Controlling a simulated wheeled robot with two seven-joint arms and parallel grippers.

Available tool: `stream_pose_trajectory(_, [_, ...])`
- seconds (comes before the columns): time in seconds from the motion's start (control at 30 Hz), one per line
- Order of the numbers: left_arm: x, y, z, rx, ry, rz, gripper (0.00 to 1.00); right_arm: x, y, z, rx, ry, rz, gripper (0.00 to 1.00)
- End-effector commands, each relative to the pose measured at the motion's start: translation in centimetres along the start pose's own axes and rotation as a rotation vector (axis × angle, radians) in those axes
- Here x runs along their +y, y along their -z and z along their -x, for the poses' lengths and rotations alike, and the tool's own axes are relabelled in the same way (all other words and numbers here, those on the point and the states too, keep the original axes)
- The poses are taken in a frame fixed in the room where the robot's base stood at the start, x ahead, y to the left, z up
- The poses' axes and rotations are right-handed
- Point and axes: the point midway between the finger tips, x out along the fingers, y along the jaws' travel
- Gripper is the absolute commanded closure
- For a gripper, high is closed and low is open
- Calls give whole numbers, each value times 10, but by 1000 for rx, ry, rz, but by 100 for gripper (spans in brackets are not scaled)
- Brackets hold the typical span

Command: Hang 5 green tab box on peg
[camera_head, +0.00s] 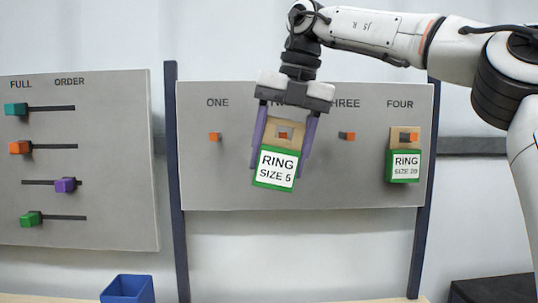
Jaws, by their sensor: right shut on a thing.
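A green tab box labelled "RING SIZE 5" (276,168) with a tan tab on top is held in my right gripper (283,155). The gripper points down with a purple finger on each side of the tab. The box hangs slightly tilted in front of the board, near the label TWO. An orange peg end shows through or at the hole in the tab; whether the peg passes through it I cannot tell. A second green box labelled "RING SIZE 20" (404,164) hangs on the peg under FOUR. My left gripper is out of view.
Peg ONE (214,137) and peg THREE (347,136) are bare on the grey board (230,190). Left of it, another panel (110,150) headed FULL ORDER has coloured sliders. A blue bin (128,288) stands at the bottom left.

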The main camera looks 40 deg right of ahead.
Motion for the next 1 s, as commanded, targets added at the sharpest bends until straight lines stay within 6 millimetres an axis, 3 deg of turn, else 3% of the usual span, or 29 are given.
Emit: stream_pose_trajectory(1.0, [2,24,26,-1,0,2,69,-2,-60,-13,1,0,-1,67])
